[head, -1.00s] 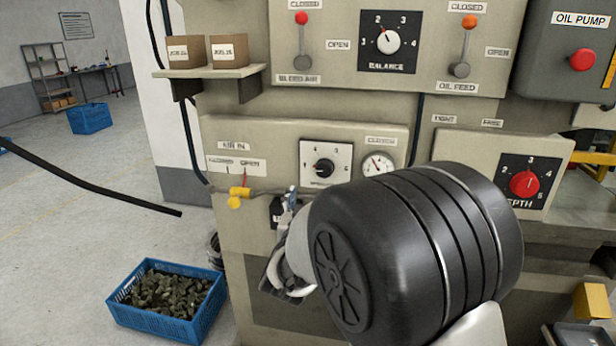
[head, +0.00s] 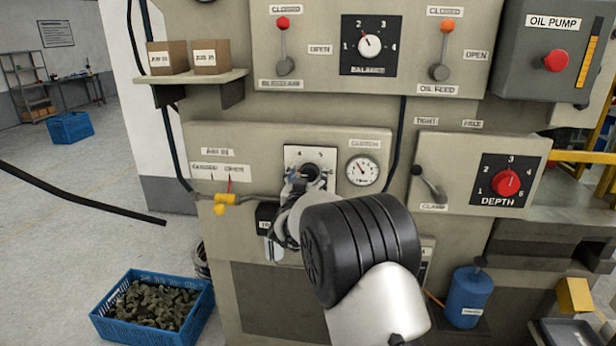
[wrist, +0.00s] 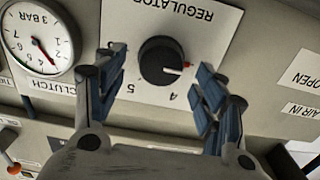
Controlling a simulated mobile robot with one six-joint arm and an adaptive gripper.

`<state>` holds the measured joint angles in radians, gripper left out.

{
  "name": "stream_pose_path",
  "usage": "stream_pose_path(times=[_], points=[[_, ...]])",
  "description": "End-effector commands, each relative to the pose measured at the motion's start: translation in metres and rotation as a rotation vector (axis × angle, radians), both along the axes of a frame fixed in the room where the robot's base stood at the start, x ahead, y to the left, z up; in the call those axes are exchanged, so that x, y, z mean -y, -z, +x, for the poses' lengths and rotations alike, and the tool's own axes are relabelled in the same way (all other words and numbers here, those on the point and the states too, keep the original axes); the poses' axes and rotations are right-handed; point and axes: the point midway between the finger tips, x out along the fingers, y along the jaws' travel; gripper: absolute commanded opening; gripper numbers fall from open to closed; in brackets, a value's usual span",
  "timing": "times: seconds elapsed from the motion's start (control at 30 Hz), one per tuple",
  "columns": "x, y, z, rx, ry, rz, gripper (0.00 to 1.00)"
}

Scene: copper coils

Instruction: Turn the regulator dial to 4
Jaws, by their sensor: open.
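The regulator dial (wrist: 160,62) is a round black knob on a white plate marked REGULATOR, upside down in the wrist view. Its white pointer line faces right in that view, with a small red mark beside it. The numbers 4 and 5 show below the knob; the pointer is not at the 4. My gripper (wrist: 162,70) is open, with one blue-padded finger on each side of the knob and visible gaps to it. In the head view my gripper (head: 306,185) is in front of the regulator plate (head: 293,154) and covers much of it.
A pressure gauge (head: 361,171) sits right of the dial. A yellow air valve (head: 230,198) is at lower left. The clamp lever (head: 428,185) and red depth dial (head: 506,183) are to the right. The balance dial (head: 369,44) is above.

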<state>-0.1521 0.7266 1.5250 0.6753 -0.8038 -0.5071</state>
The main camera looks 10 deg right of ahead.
Motion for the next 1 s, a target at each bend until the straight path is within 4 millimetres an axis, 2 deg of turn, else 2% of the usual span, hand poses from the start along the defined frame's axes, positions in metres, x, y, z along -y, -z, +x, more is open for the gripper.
stream_pose_path(times=[0.2,0.5,1.0], points=[[0.005,0.0,0.015,0.0,-0.001,0.0,0.64],[0.005,0.0,0.017,0.0,-0.001,0.0,0.64],[0.005,0.0,0.017,0.0,-0.001,0.0,0.31]])
